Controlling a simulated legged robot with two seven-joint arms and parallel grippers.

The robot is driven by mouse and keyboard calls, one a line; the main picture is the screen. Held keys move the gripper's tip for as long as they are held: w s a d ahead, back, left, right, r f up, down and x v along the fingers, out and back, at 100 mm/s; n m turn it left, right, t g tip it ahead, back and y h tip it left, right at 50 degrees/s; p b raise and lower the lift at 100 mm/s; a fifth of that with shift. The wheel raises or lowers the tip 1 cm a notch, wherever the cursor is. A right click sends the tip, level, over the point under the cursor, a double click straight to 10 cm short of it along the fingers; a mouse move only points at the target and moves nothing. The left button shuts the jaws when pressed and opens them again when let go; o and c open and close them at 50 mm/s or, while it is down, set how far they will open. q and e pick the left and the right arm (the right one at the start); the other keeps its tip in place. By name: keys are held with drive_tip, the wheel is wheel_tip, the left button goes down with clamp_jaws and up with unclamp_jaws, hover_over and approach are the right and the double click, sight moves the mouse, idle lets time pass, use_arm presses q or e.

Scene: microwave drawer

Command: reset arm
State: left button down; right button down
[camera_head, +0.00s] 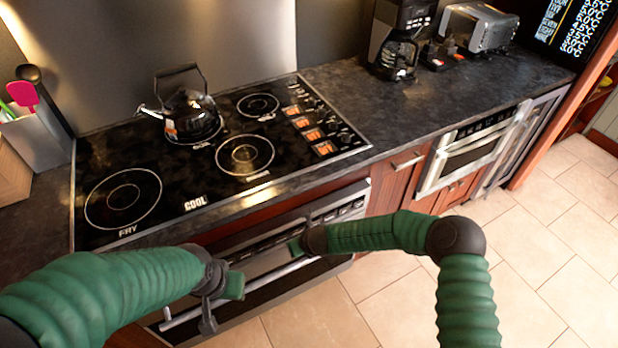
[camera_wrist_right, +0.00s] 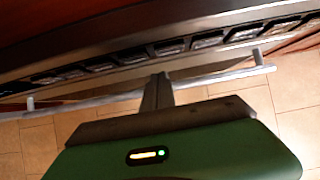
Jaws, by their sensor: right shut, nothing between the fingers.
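My left gripper (camera_head: 208,318) is in front of the oven at the lower left, near the left end of the oven handle (camera_head: 255,288). Its fingers are small and dark, and I cannot tell if they are apart. My right gripper (camera_head: 293,246) is in front of the oven's upper front, partly hidden by its own arm. In the right wrist view its fingers (camera_wrist_right: 157,92) are together and empty, overlapping the handle bar (camera_wrist_right: 90,104) in the picture. I cannot tell whether they touch it. The microwave drawer (camera_head: 472,150) under the counter at right looks closed.
A black cooktop (camera_head: 180,170) with a kettle (camera_head: 190,115) lies above the oven. A coffee maker (camera_head: 400,40) and a toaster (camera_head: 480,27) stand on the dark counter (camera_head: 420,100). Open tiled floor (camera_head: 545,245) lies at right. A utensil holder (camera_head: 38,135) stands at far left.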

drive_tip(key=s+d+r+n, duration=0.4)
drive_tip(key=d+r+n, duration=0.4)
drive_tip(key=n, duration=0.7)
drive_tip(key=s+d+r+n+g+h, duration=0.1)
drive_tip(key=s+d+r+n, duration=0.3)
drive_tip(key=s+d+n, duration=0.3)
drive_tip(key=s+d+r+n+g+h, duration=0.1)
drive_tip(key=s+d+r+n, duration=0.4)
drive_tip(key=s+d, duration=0.6)
drive_tip(key=shift+s+d+r+n+g+h, duration=0.15)
drive_tip(key=shift+s+d+n+g+h, duration=0.25)
drive_tip(key=shift+s+n+h, duration=0.6)
drive_tip(key=shift+w+a+y, duration=0.1)
drive_tip(key=shift+w+y, duration=0.15)
drive_tip(key=shift+y, duration=0.05)
